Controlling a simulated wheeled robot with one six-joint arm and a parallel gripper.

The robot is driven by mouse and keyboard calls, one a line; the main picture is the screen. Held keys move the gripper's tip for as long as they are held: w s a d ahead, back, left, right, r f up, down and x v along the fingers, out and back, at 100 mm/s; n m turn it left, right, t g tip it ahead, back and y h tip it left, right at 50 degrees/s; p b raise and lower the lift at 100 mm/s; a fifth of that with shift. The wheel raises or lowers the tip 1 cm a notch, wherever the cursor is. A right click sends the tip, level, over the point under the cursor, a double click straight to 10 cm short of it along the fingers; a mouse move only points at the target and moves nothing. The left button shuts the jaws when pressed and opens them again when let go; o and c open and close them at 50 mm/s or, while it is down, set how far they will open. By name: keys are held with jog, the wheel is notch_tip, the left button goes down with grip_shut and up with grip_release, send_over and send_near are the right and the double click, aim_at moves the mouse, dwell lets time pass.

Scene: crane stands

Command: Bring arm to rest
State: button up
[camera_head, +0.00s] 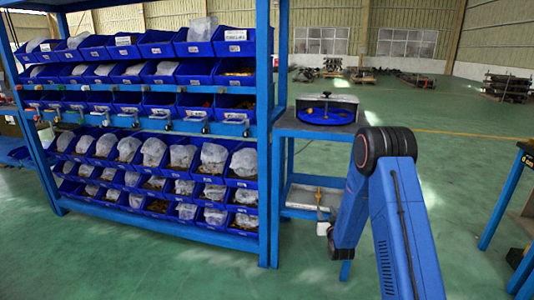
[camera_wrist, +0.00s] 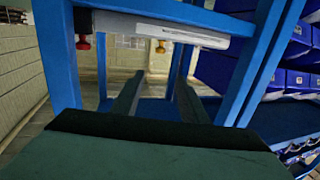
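My arm (camera_head: 385,200) rises in the right half of the head view and bends at a black-ringed joint, with a link running down to the left. My gripper (camera_wrist: 160,85) shows in the wrist view as two dark fingers standing apart, with nothing between them. In the head view I cannot make out the fingers. The gripper points towards a blue frame (camera_wrist: 57,60) with a pale bar (camera_wrist: 160,28) across its top. I cannot tell how close the fingers are to the frame.
A blue rack (camera_head: 265,120) with several rows of filled blue bins (camera_head: 215,72) stands at left. A bench (camera_head: 505,210) edges in at far right. Open green floor (camera_head: 460,160) lies between.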

jog(key=s+a+r+g, duration=0.1)
jog(key=s+r+g, duration=0.35)
jog(key=r, duration=0.75)
jog(key=s+a+r+g, duration=0.1)
jog(key=s+r, duration=0.4)
jog(key=s, duration=0.4)
jog(key=s+a+r+g, duration=0.1)
jog(key=s+r, duration=0.4)
jog(key=s, duration=0.3)
jog(key=s+r+g, duration=0.2)
jog(key=s+g, duration=0.4)
jog(key=s, duration=3.2)
jog(key=shift+s+a+r+y, duration=0.2)
jog(key=shift+s+a+y, duration=0.1)
jog(key=shift+a, duration=0.1)
jog(key=shift+o, duration=0.4)
jog(key=shift+w, duration=0.15)
